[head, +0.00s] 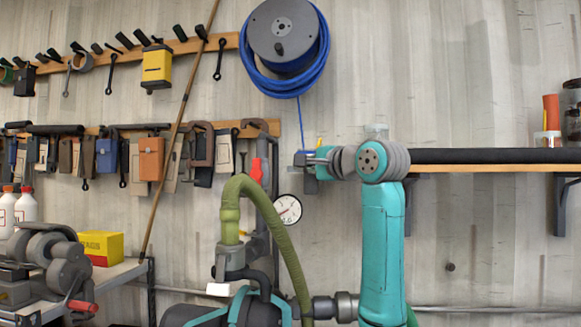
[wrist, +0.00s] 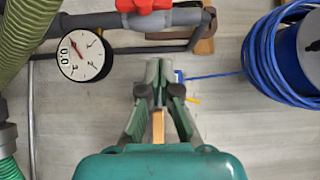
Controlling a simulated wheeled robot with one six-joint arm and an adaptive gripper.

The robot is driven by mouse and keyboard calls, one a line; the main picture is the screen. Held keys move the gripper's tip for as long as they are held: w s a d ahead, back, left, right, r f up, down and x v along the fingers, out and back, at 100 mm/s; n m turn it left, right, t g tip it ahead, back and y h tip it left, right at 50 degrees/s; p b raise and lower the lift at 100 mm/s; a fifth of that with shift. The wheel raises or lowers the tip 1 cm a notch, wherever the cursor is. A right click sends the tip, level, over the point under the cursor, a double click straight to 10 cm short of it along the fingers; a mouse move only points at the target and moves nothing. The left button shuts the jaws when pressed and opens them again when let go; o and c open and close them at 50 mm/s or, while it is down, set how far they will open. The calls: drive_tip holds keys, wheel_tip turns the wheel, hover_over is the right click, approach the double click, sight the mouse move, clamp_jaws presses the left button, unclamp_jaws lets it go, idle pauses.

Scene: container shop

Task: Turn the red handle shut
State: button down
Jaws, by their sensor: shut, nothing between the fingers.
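The red handle (head: 257,170) sits on a dark vertical pipe on the wall, left of my gripper (head: 305,158) in the head view. In the wrist view the red handle (wrist: 146,5) shows at the top edge, partly cut off, on a grey pipe (wrist: 90,20). My gripper (wrist: 159,68) points up toward it there, with its fingertips together and nothing between them. A gap shows between the fingertips and the handle, so they are apart.
A round pressure gauge (head: 288,209) hangs below the handle, and a green hose (head: 280,235) curves in front of the pipe. A blue hose reel (head: 285,45) is above. A wooden shelf (head: 490,168) is at right.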

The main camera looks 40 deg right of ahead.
sight(257, 174)
drive_tip(key=w+a, duration=0.1)
drive_tip(key=w, duration=1)
drive_tip(key=shift+w+a, duration=0.2)
